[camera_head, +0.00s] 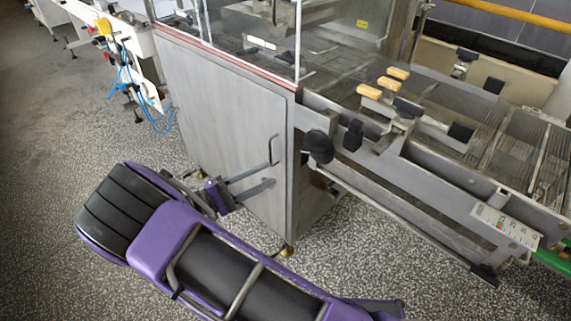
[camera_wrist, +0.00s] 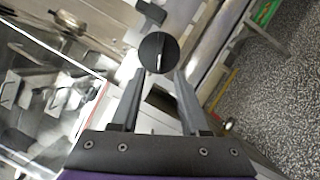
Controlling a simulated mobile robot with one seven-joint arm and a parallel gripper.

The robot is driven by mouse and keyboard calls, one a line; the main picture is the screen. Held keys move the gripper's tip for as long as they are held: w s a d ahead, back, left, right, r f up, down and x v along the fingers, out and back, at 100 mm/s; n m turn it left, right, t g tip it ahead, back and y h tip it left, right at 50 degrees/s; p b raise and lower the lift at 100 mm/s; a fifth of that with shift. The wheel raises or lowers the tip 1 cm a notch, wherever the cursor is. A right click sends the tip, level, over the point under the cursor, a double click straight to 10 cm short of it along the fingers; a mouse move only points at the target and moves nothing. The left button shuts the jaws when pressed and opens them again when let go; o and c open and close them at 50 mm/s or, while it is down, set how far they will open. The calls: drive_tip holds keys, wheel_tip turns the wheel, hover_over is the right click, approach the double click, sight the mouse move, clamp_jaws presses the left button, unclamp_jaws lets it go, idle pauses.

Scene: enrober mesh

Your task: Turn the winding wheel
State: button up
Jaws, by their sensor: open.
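The winding wheel looks like a round black knob (camera_head: 318,146) on the front of the machine's conveyor frame, just right of the steel cabinet door. In the wrist view the wheel (camera_wrist: 158,52) shows face-on as a dark disc with a pale line across it. My gripper (camera_head: 273,174) is in front of the cabinet door, left of and a little below the wheel in the head view, and apart from it. In the wrist view my gripper (camera_wrist: 160,76) is open and empty, its two fingers pointing toward the wheel, which appears just beyond the tips.
A door handle (camera_head: 273,150) stands out near my fingers. Other black knobs (camera_head: 353,135) sit right of the wheel. A long rail (camera_head: 400,218) runs below the conveyor. Yellowish bars (camera_head: 383,83) lie on the mesh belt (camera_head: 430,95). The speckled floor (camera_head: 370,285) in front is clear.

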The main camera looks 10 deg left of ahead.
drive_tip(key=v, duration=0.5)
idle(0.4)
